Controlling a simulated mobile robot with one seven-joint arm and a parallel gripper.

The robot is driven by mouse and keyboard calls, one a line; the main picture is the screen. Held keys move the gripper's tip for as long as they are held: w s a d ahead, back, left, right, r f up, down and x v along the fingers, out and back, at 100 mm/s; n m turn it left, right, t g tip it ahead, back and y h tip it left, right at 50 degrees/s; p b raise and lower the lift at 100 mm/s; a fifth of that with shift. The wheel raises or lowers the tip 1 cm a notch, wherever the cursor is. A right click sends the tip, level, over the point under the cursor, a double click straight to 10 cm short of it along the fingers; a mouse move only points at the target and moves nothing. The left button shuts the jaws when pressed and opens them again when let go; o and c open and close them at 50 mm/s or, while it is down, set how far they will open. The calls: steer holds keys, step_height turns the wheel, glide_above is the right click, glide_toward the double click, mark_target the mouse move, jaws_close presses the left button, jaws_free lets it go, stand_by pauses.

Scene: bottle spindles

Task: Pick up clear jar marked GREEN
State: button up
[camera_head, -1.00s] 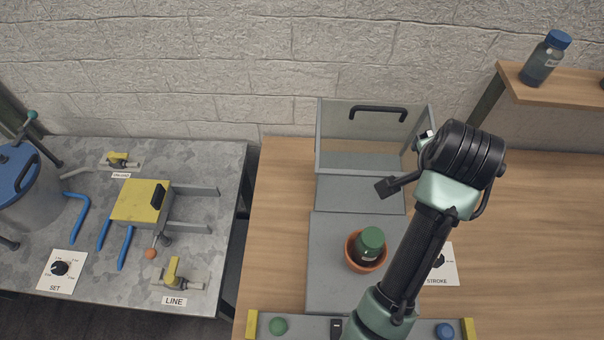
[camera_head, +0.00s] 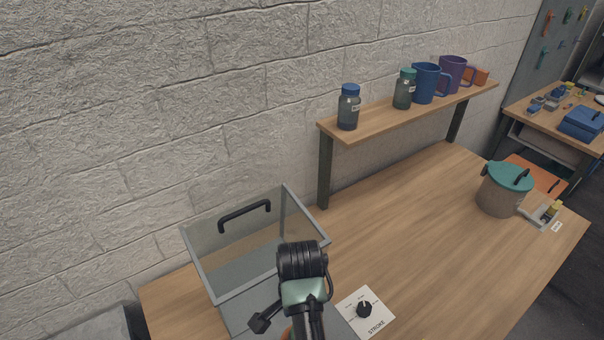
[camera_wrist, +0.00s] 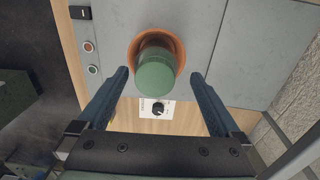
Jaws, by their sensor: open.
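In the wrist view, a jar with a green lid (camera_wrist: 156,78) stands in a round terracotta pot (camera_wrist: 176,43). My open gripper (camera_wrist: 158,74) has one finger on each side of the lid, with gaps, and is not holding it. On the wall shelf stand a clear grey jar with a blue lid (camera_head: 348,110) and another with a teal-green lid (camera_head: 404,92). Both carry small white labels too small to read. In the head view my arm hides the potted jar; only a sliver of orange shows beside it.
The wooden shelf (camera_head: 376,116) also holds a blue mug (camera_head: 425,84) and a purple mug (camera_head: 453,75). A clear-walled box (camera_head: 215,268) with a black handle stands beside my arm. A STROKE dial (camera_head: 364,310) and a teal-lidded pot (camera_head: 503,192) are on the bench, with bare wood between them.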

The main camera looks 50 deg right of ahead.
steer(key=shift+s+d+f+p, duration=0.15)
steer(key=shift+f+p, duration=0.4)
steer(key=shift+f, duration=0.75)
steer(key=shift+s+a+f+p, duration=0.15)
steer(key=shift+f+p, duration=0.35)
steer(key=shift+f, duration=0.8)
steer(key=shift+d, duration=0.1)
jaws_close()
